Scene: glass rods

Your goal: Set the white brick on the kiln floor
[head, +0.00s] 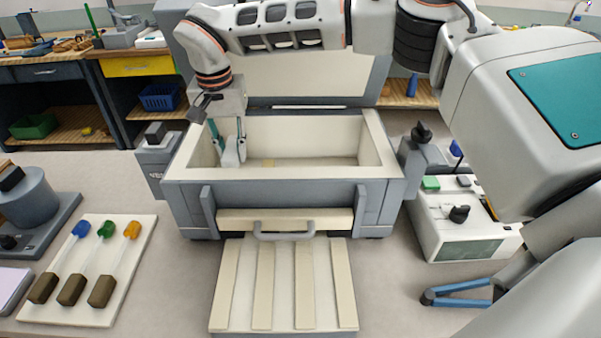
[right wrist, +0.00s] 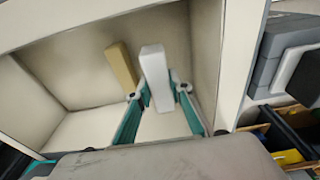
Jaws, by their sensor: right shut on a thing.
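My right gripper (head: 229,150) reaches down into the open kiln (head: 384,191) near its left end. Its teal fingers are shut on the white brick (right wrist: 157,77), one on each side; the brick also shows in the head view (head: 231,158). The brick is inside the kiln walls, low down; I cannot tell whether it touches the kiln floor (head: 310,162). My left gripper is not in view.
The kiln's raised lid (head: 310,75) stands behind it. A slatted rack (head: 283,285) lies in front. A white board (head: 125,270) with three coloured-tipped rods is at left. A control box (head: 465,222) and blue tongs (head: 458,302) are at right.

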